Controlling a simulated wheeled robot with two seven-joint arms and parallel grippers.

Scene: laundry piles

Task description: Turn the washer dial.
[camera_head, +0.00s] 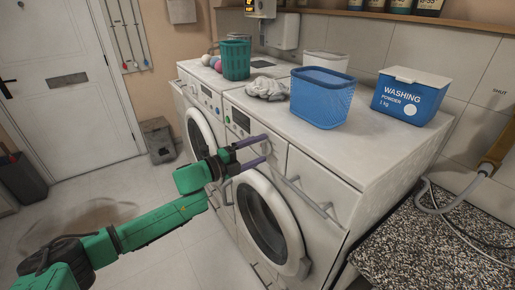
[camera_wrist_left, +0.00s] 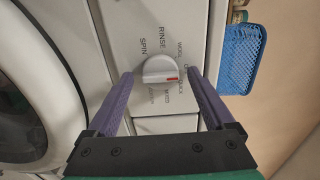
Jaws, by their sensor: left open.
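The washer (camera_head: 300,243) stands nearest me, with a round glass door and a control panel on its upper front. Its dial (camera_wrist_left: 160,70) shows in the left wrist view as a white round knob with a raised grip bar and a red mark at the right end. Printed words such as RINSE and SPIN surround it. My left gripper (camera_head: 265,150) is open in front of the panel. In the left wrist view its purple fingers lie on either side of the dial, with gaps showing. In the head view I cannot make out the dial behind the fingers.
A second white machine (camera_head: 198,122) stands beyond the washer. On top are a blue basket (camera_head: 320,100), a blue washing powder box (camera_head: 408,98), a crumpled cloth (camera_head: 267,88) and a green basket (camera_head: 236,60). A speckled counter (camera_head: 420,245) is at right. Floor at left is mostly clear.

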